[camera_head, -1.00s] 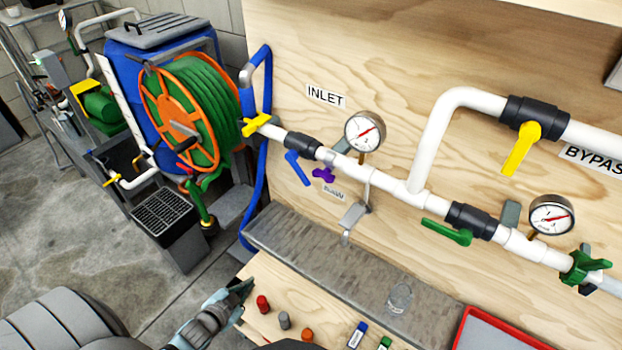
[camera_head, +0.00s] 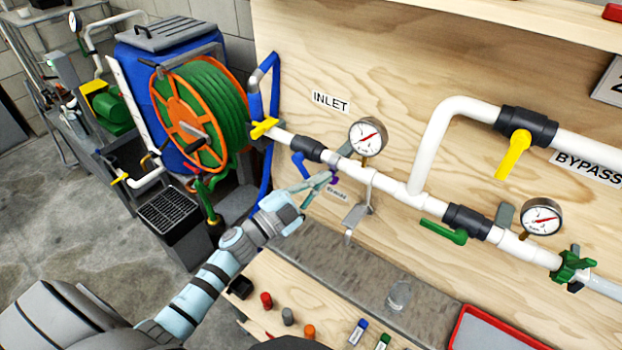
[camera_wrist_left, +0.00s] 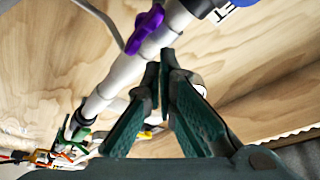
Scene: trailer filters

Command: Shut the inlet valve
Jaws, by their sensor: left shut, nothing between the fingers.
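The inlet valve has a black body (camera_head: 307,148) in the white pipe, below the INLET label (camera_head: 330,101). Its blue lever (camera_head: 298,163) slants down at an angle to the pipe, its lower end close to my gripper. My left gripper (camera_head: 330,178) is shut and empty, just below the pipe beside the small purple handle (camera_head: 335,181). In the left wrist view the left gripper (camera_wrist_left: 160,60) has its fingertips together in front of the white pipe. The purple handle (camera_wrist_left: 142,32) and a blue part (camera_wrist_left: 222,13), probably the lever, show there above it.
A pressure gauge (camera_head: 368,136) stands right of the inlet valve. A green lever (camera_head: 443,232) and a yellow lever (camera_head: 514,155) sit on other valves. A yellow handle (camera_head: 264,128) is at the pipe's left end. Small bottles and a glass (camera_head: 399,296) stand below.

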